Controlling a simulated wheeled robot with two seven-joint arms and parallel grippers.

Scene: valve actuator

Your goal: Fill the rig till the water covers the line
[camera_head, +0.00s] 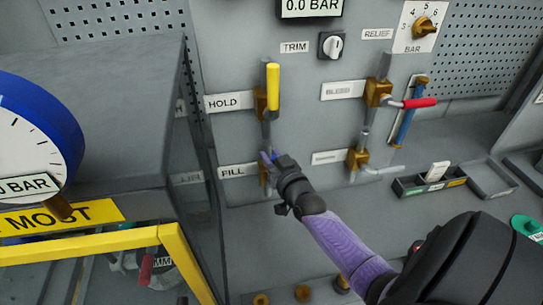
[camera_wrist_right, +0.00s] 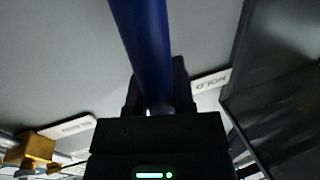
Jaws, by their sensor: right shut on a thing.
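My right gripper (camera_head: 276,176) is at the FILL valve on the grey panel, beside the FILL label (camera_head: 238,171). In the right wrist view, a blue lever (camera_wrist_right: 145,45) runs between its fingers (camera_wrist_right: 155,95), and the gripper is shut on it. In the head view the gripper hides most of this valve. Above it, the HOLD valve's yellow lever (camera_head: 273,86) stands upright, by the HOLD label (camera_head: 230,102). I cannot make out a water level or a line. My left gripper is not in view.
The panel display (camera_head: 311,8) reads 0.0 BAR. The BLEED valve's red-handled lever (camera_head: 419,103) points right. A blue-rimmed gauge (camera_head: 40,140) and a yellow frame (camera_head: 80,248) stand at the left. A small tray (camera_head: 408,187) sits on the bench at the right.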

